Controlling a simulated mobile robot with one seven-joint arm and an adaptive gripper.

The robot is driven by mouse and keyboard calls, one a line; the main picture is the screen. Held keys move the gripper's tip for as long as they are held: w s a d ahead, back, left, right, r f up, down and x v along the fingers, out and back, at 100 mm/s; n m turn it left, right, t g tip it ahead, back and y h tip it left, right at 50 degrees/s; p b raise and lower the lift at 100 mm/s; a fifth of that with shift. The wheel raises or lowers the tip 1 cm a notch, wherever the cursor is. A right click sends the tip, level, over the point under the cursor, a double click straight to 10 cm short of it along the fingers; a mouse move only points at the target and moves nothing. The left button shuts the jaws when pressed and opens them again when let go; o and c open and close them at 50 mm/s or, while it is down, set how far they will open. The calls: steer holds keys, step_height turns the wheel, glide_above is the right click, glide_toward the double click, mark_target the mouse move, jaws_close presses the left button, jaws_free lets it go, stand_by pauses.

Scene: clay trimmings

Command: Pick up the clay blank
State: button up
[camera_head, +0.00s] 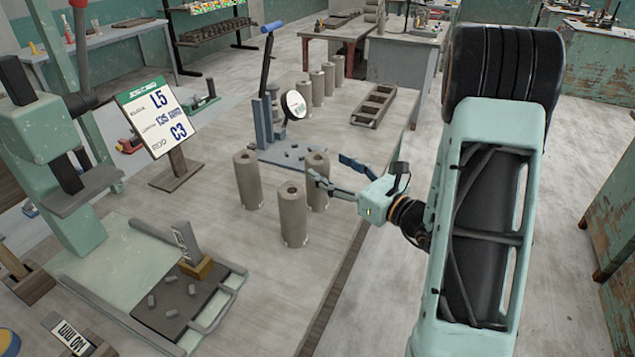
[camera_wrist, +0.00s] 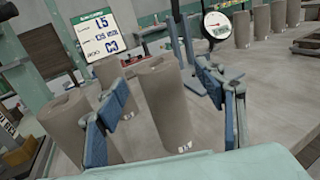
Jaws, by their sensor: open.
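Several grey-brown clay blanks stand upright on the bench. A group of three is near the middle: a left one (camera_head: 248,182), a front one (camera_head: 293,218) and a right one (camera_head: 317,197). My gripper (camera_head: 331,168) is open beside the right one, and one finger overlaps that blank in the head view. In the wrist view my gripper (camera_wrist: 160,95) has its blue-grey fingers spread, with a blank (camera_wrist: 167,110) between them in the picture. I cannot tell whether a finger touches it. Another blank (camera_wrist: 68,122) shows partly behind the left finger.
Behind the group is a blue-grey stand (camera_head: 275,130) with a lever and round dial. A row of more blanks (camera_head: 317,88) and a slotted wooden rack (camera_head: 374,106) stand farther back. A sign (camera_head: 157,115) and a green press (camera_head: 50,165) are at left. The front bench surface is partly clear.

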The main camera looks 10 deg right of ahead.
mark_target(317, 163)
steer(key=x, duration=0.4)
steer(key=shift+w+a, duration=0.25)
steer(key=shift+a, duration=0.1)
jaws_close()
steer(key=shift+r, duration=0.15)
